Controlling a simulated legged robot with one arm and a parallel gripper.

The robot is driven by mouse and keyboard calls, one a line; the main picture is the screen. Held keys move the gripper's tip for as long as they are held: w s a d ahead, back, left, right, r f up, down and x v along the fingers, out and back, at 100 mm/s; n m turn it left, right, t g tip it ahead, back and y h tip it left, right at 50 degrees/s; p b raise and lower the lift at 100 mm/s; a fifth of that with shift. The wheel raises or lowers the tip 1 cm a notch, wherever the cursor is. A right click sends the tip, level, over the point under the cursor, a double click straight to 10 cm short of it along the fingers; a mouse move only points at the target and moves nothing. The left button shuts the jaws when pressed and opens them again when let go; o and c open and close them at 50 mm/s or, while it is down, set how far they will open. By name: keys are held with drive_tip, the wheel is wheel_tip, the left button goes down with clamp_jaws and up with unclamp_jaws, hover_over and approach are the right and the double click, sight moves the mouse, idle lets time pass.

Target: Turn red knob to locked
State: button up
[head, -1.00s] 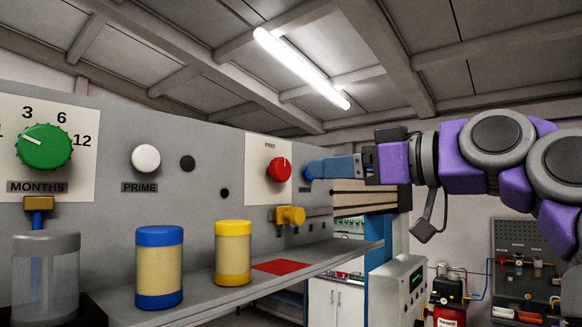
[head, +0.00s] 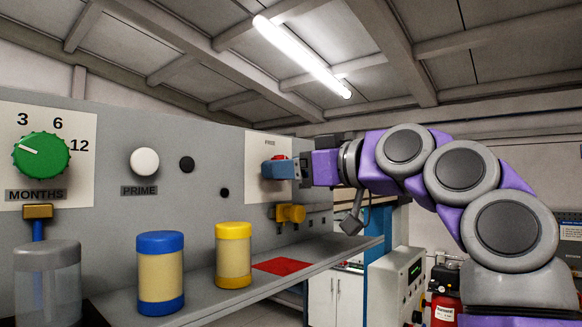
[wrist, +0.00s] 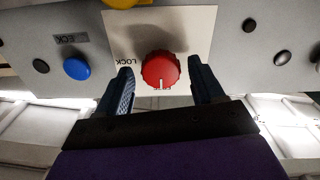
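The red knob (wrist: 161,69) sits on a pale plate (wrist: 178,25) on the grey panel. In the wrist view its white pointer line aims at the bottom edge of the picture, and the word LOCK shows upside down to its left. In the head view the knob (head: 279,157) is mostly hidden behind my gripper (head: 268,170). My gripper is open in the wrist view (wrist: 162,85), with one blue finger on each side of the knob and a gap at each side. No contact shows.
A yellow fitting (head: 291,213) juts out just below the knob. A blue button (wrist: 77,68) is on the panel beside the plate. On the shelf (head: 325,248) stand a yellow-capped jar (head: 233,256) and a blue-capped jar (head: 160,274). The green dial (head: 41,151) is far left.

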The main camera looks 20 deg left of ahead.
drive_tip(key=c, duration=1)
drive_tip(key=shift+o, duration=0.2)
drive_tip(key=shift+s+r+m, duration=0.1)
drive_tip(key=shift+m, duration=0.3)
drive_tip(key=shift+m+p, duration=0.3)
drive_tip(key=shift+m, duration=0.7)
drive_tip(key=m+p, duration=0.3)
drive_tip(key=m, duration=0.2)
drive_tip(key=m+p, duration=0.3)
drive_tip(key=m, duration=0.2)
drive_tip(key=m+p, duration=0.3)
drive_tip(key=m, duration=0.1)
drive_tip(key=shift+f+m, duration=0.25)
drive_tip(key=shift+m, duration=0.15)
